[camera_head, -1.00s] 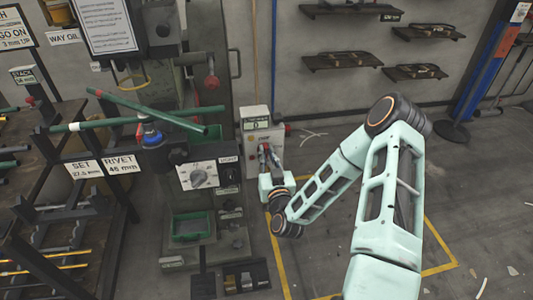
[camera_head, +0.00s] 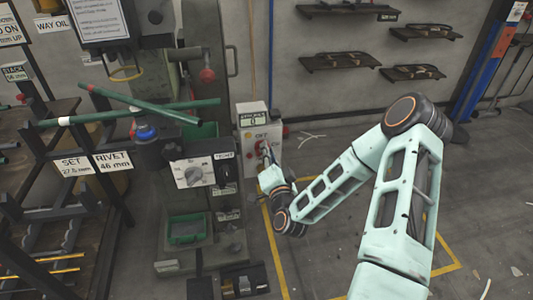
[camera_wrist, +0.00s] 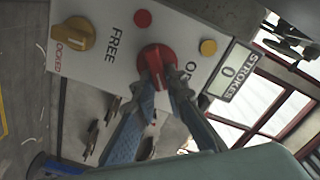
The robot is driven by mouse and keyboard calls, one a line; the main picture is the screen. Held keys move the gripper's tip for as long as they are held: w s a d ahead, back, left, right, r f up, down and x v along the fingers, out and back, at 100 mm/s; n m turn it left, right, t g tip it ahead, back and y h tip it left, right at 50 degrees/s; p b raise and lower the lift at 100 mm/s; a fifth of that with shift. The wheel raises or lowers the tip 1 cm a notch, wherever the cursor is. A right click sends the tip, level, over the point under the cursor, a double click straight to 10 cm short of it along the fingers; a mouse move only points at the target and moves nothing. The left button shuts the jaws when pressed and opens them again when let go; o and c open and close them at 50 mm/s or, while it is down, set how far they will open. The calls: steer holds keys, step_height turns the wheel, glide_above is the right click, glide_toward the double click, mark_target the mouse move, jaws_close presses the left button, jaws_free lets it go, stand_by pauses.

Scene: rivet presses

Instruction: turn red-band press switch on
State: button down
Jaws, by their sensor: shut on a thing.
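A pale control box (camera_head: 246,118) stands beside the press, with a small stroke display on it. In the wrist view its panel (camera_wrist: 112,58) carries a red rotary switch (camera_wrist: 155,58), a yellow knob (camera_wrist: 73,35) with "FREE" and "LOCKED" lettering, a small red button, a small yellow button and a display (camera_wrist: 228,72) reading "STROKES 0". My gripper (camera_wrist: 166,72) is at the red switch, shut on it, and its fingertips hide the switch's lower part. In the head view my gripper (camera_head: 267,153) is in front of the box and partly covers its face.
A rack with rods is at far left. Wall shelves (camera_head: 340,63) hang behind. Floor at right is mostly clear.

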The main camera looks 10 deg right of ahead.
steer(key=shift+d+f+m+b, duration=0.15)
steer(key=shift+m+b, duration=0.1)
steer(key=shift+m, duration=1)
steer(key=shift+a+f+m+b, duration=0.1)
steer(key=shift+m+b, duration=0.2)
steer(key=shift+m, duration=0.9)
steer(key=shift+d+f+m+b, duration=0.15)
steer(key=shift+m+b, duration=0.1)
steer(key=shift+m, duration=1)
steer(key=shift+a, duration=0.1)
steer(key=c, duration=2)
jaws_free()
steer(key=shift+o, duration=0.2)
steer(key=s, duration=0.7)
steer(key=shift+s, duration=0.3)
